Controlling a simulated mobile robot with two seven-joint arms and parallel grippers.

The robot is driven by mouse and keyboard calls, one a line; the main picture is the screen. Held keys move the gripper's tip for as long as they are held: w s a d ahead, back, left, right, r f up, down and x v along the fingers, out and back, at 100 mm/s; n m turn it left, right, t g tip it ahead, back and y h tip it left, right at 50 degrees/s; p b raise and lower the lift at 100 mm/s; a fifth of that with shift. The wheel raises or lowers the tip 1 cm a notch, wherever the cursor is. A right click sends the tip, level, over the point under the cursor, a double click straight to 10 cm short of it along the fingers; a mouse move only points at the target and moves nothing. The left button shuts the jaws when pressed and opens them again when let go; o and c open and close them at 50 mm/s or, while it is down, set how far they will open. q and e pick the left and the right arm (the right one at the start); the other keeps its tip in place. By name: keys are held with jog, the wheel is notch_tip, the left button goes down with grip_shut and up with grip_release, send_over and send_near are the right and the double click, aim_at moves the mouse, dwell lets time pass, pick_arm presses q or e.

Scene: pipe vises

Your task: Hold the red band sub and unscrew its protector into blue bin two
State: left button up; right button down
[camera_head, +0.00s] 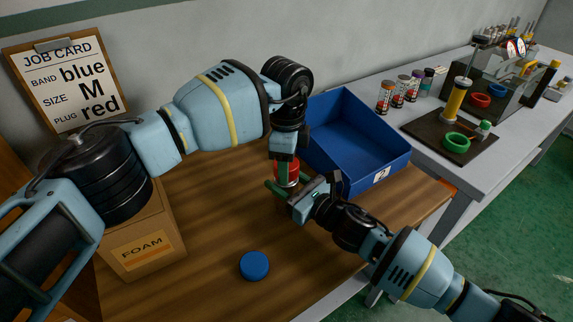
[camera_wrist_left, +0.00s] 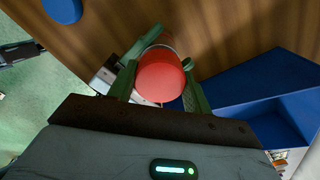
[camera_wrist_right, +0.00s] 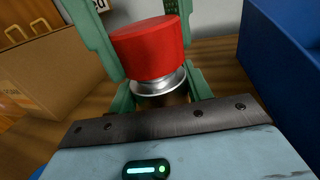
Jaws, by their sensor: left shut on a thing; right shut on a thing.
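A red cap-like protector (camera_head: 287,173) sits on top of an upright sub between my two grippers. My left gripper (camera_head: 285,160) comes down from above, its green fingers shut on the sides of the red protector (camera_wrist_left: 160,78). In the right wrist view the red protector (camera_wrist_right: 148,47) stands above a shiny metal collar (camera_wrist_right: 158,82). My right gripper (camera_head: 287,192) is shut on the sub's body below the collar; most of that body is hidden. Its band colour cannot be made out. The blue bin (camera_head: 325,165), labelled 2, stands just right of the grippers and looks empty.
A blue round cap (camera_head: 254,266) lies on the wooden table's front. A FOAM box (camera_head: 142,245) stands at left, below a job card (camera_head: 66,80). A grey bench (camera_head: 470,165) at right holds several banded cylinders and a dark board with a green ring (camera_head: 456,143).

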pick_arm(q)
jog(key=shift+r, duration=0.6)
pick_arm(e)
jog(key=shift+f, duration=0.1)
pick_arm(q)
jog(key=shift+r, duration=2.05)
pick_arm(e)
jog(key=c, duration=0.6)
grip_release()
jog(key=shift+o, duration=0.2)
